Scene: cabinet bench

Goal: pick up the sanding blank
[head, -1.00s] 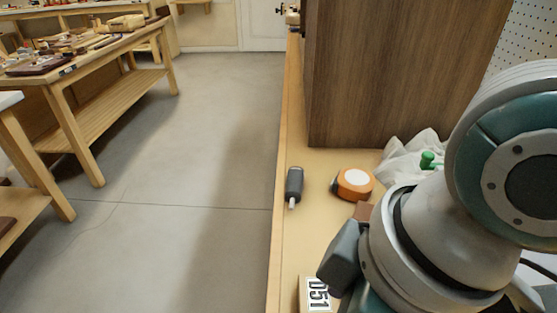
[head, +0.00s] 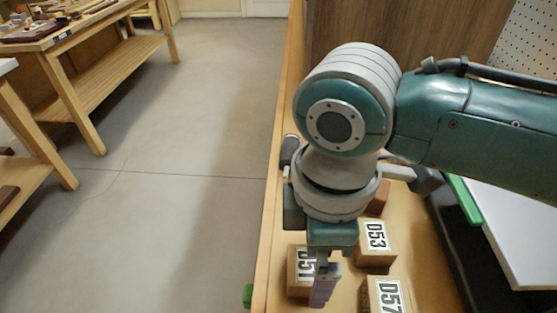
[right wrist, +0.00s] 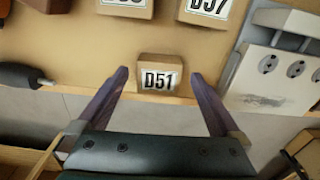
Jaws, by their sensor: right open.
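Several light wooden blocks with printed labels lie on the bench; I cannot tell by look alone which is the sanding blank. The block D51 (head: 294,283) is nearest the bench's left edge in the head view. The block D53 (head: 376,236) and the block D57 (head: 372,299) lie to its right. My right gripper (head: 322,290) points down at D51 and partly covers it. In the right wrist view the open fingers (right wrist: 160,78) are on either side of D51 (right wrist: 159,60), with gaps showing. My left gripper is not in view.
D53 (right wrist: 124,8) and D57 (right wrist: 210,8) sit close beyond D51. A dark-handled tool (right wrist: 30,77) lies at the left; a grey plate with round knobs (right wrist: 280,72) is at the right. The bench edge is close to D51. A brown cabinet (head: 420,30) stands behind.

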